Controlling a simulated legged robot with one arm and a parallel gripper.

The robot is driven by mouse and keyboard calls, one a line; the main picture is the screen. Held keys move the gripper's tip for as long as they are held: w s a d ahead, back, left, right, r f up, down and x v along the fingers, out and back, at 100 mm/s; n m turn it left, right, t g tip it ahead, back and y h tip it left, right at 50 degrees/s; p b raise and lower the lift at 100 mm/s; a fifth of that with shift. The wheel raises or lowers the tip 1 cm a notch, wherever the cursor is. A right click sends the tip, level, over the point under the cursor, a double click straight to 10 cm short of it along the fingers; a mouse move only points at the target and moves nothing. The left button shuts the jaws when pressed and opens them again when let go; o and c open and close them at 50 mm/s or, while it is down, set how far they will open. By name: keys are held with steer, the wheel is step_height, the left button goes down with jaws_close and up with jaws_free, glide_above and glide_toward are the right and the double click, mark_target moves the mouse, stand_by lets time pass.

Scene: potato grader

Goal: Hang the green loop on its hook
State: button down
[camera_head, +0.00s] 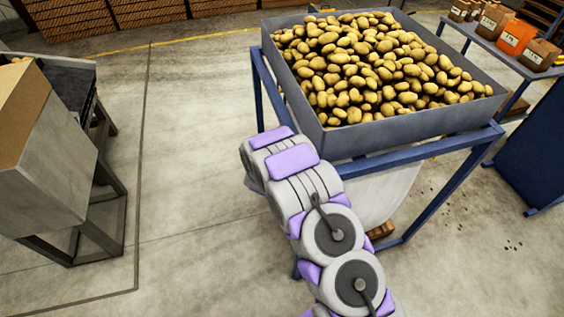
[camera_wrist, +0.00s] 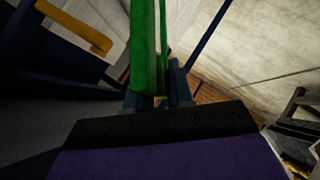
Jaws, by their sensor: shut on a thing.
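In the wrist view my gripper (camera_wrist: 160,103) is shut on the green loop (camera_wrist: 145,50). The loop stands out from between the fingers as a wide green strip with a thinner green strand to its right. Its far end runs out of the top of the picture. A yellow bent bar (camera_wrist: 78,26), shaped like a hook, is at the upper left, apart from the loop. In the head view my arm reaches down beside the potato stand; I cannot make out the gripper, the loop or the hook there.
A grey tray (camera_head: 412,127) full of potatoes rests on a blue frame (camera_head: 446,166), close to my arm. A grey machine (camera_head: 62,165) stands at the left. The floor between machine and stand is clear.

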steer(key=shift+w+r, duration=0.2)
steer(key=shift+r, duration=0.1)
steer(key=c, duration=1.4)
jaws_free()
steer(key=shift+o, duration=1.4)
steer(key=shift+d+f, duration=0.1)
steer(key=shift+f, duration=0.05)
steer(key=shift+s, duration=0.1)
steer(key=p+v, duration=0.1)
steer(key=v, duration=1.6)
steer(key=shift+s, duration=0.1)
